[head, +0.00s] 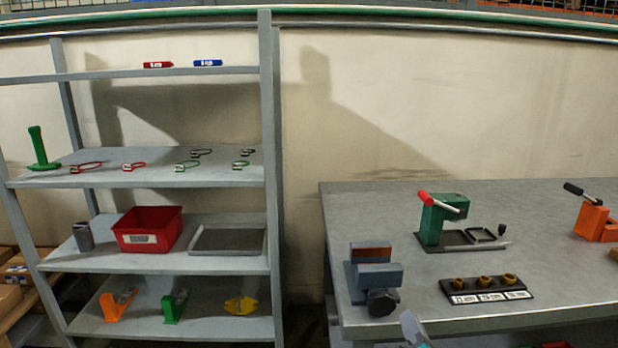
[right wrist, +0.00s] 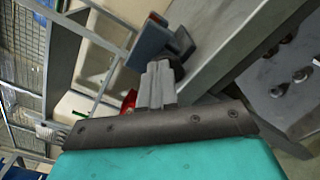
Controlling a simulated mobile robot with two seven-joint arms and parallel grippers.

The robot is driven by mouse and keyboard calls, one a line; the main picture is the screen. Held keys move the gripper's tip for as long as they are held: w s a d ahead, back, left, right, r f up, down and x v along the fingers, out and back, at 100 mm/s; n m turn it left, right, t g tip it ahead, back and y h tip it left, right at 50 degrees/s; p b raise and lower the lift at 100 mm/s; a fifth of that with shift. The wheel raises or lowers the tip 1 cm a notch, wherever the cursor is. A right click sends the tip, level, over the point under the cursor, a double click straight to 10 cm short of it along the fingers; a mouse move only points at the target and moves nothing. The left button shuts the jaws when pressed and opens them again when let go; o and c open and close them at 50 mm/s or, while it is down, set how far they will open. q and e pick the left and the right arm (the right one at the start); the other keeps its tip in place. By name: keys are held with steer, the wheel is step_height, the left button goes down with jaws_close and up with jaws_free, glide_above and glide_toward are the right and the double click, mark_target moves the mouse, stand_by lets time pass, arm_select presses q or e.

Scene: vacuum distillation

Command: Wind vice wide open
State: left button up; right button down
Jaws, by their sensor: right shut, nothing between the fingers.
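The vice (head: 376,275) is a blue-grey block with a brown strip on its rear jaw, at the front left corner of the workbench. A dark round knob (head: 382,303) is on its front. How wide the jaws stand apart is hard to tell. The vice also shows in the right wrist view (right wrist: 150,45), beyond my fingertips. My right gripper (head: 411,322) is just entering at the bottom edge of the head view, below and right of the knob. In the right wrist view its fingers (right wrist: 157,75) are together and empty, apart from the vice. My left gripper is not in view.
On the grey workbench (head: 550,210) are a green press (head: 440,220), a dark labelled rack (head: 490,296) with brass-coloured rings, and an orange tool (head: 592,218). A grey shelf unit (head: 190,176) with a red bin (head: 150,228) stands at the left.

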mark_target(381, 304)
arm_select(q)
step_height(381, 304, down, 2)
steer(key=shift+b, duration=0.8)
arm_select(e)
steer(key=w+n, duration=0.1)
steer(key=w, duration=0.1)
steer(key=w+n, duration=0.1)
steer(key=w, duration=0.1)
steer(key=w+n, duration=0.1)
steer(key=shift+w+d+f, duration=0.1)
steer(key=shift+w+d, duration=0.15)
steer(key=shift+w, duration=0.15)
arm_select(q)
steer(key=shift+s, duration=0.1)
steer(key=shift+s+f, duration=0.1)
